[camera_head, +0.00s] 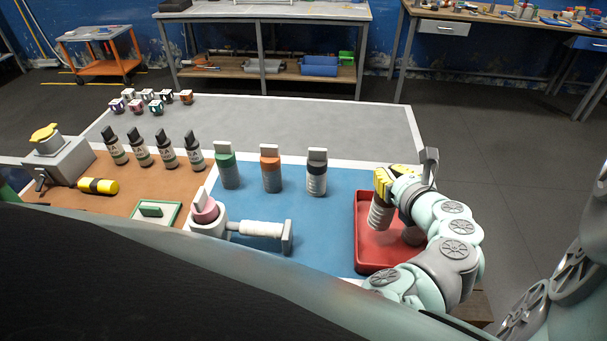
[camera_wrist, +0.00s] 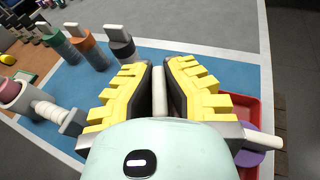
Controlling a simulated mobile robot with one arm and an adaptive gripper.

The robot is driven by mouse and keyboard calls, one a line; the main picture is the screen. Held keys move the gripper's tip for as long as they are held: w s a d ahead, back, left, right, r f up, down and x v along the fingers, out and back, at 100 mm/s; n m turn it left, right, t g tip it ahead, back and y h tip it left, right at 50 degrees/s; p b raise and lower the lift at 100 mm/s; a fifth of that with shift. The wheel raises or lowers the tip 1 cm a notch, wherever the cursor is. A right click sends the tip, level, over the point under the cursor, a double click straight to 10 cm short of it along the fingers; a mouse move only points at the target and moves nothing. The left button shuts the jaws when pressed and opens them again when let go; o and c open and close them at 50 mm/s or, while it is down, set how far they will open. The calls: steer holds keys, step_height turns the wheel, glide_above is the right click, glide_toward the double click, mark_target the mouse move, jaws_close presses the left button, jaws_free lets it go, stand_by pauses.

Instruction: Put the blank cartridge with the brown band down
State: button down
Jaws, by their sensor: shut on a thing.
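My gripper (camera_wrist: 160,75) is shut on the pale upright tab of a cartridge (camera_wrist: 160,97). In the head view my gripper (camera_head: 382,180) is over the left part of the red tray (camera_head: 362,262). The held cartridge's pale ribbed body (camera_head: 381,216) hangs below the fingers, roughly upright. The tray (camera_wrist: 250,108) also shows at the right of the wrist view. A purple-topped piece (camera_wrist: 254,158) with a pale tab is there, partly hidden by my gripper.
Green (camera_head: 227,170), orange-brown (camera_head: 270,170) and dark-banded (camera_head: 317,173) cartridges stand in a row on the blue mat (camera_head: 330,220). A white fixture (camera_head: 262,229) with a pink-topped cup lies left. Several bottles (camera_head: 140,148) stand farther left. Blue mat between fixture and tray is clear.

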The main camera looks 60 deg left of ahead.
steer(key=shift+w+f+b, duration=0.15)
steer(key=shift+f+b, duration=0.15)
steer(key=shift+f, duration=2.05)
steer(key=shift+f, duration=0.15)
steer(key=c, duration=1.1)
jaws_free()
steer(key=shift+c, duration=0.2)
steer(key=shift+r, duration=0.2)
steer(key=b+v, duration=0.2)
steer(key=v, duration=1)
steer(key=shift+b, duration=0.35)
steer(key=shift+f, duration=0.1)
